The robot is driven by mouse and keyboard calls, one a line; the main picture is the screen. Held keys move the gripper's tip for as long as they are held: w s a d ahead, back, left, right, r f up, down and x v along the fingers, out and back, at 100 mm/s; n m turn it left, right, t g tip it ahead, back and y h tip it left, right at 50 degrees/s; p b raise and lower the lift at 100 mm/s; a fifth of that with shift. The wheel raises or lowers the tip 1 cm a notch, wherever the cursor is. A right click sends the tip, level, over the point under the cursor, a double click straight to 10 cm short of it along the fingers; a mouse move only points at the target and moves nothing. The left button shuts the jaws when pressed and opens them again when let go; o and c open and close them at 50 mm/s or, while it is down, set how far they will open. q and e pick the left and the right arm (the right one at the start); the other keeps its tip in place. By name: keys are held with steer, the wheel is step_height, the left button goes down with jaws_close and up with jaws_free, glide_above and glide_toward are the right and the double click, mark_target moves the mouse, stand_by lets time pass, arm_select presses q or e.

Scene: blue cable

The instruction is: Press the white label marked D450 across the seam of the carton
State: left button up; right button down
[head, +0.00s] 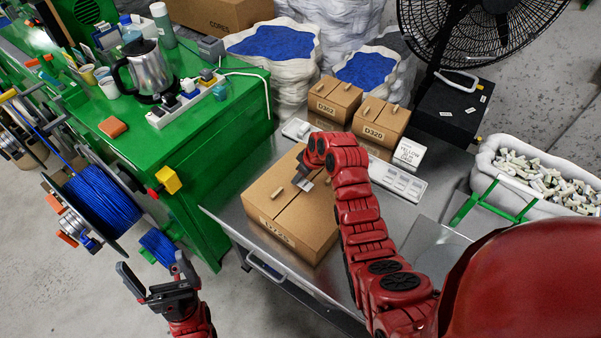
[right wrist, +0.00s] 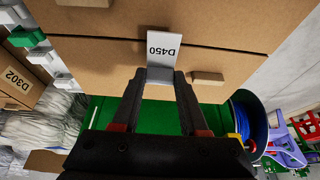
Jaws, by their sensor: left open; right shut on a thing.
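The large brown carton (head: 310,222) sits on the steel table, its lid seam showing; its top also fills the upper right wrist view (right wrist: 230,28). The white label (right wrist: 163,48) marked D450 is pinched at one end in my right gripper (right wrist: 160,76). In that view the label overlaps the carton's seam; whether it touches the cardboard I cannot tell. In the head view my right gripper (head: 304,184) is over the carton's top, partly hidden by its own wrist. My left gripper (head: 152,280) is open and empty, left of the table and in front of the green bench.
Small cartons D302 (head: 334,100) and D320 (head: 380,122) stand behind the large one. A green bench (head: 200,135) with a kettle (head: 149,72) is left; a bin of white parts (head: 540,178) is right.

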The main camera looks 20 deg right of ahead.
steer(key=shift+f, duration=0.25)
stand_by(0.3)
steer(key=shift+d+f+b, duration=0.1)
steer(key=shift+f+b, duration=0.05)
steer(key=shift+b, duration=0.3)
steer(key=shift+s+f, duration=0.1)
steer(key=shift+f, duration=0.05)
steer(key=shift+f+b, duration=0.2)
steer(key=shift+b, duration=0.3)
steer(key=shift+f+b, duration=0.15)
steer(key=shift+b, duration=0.15)
stand_by(0.7)
steer(key=shift+c, duration=1)
jaws_free()
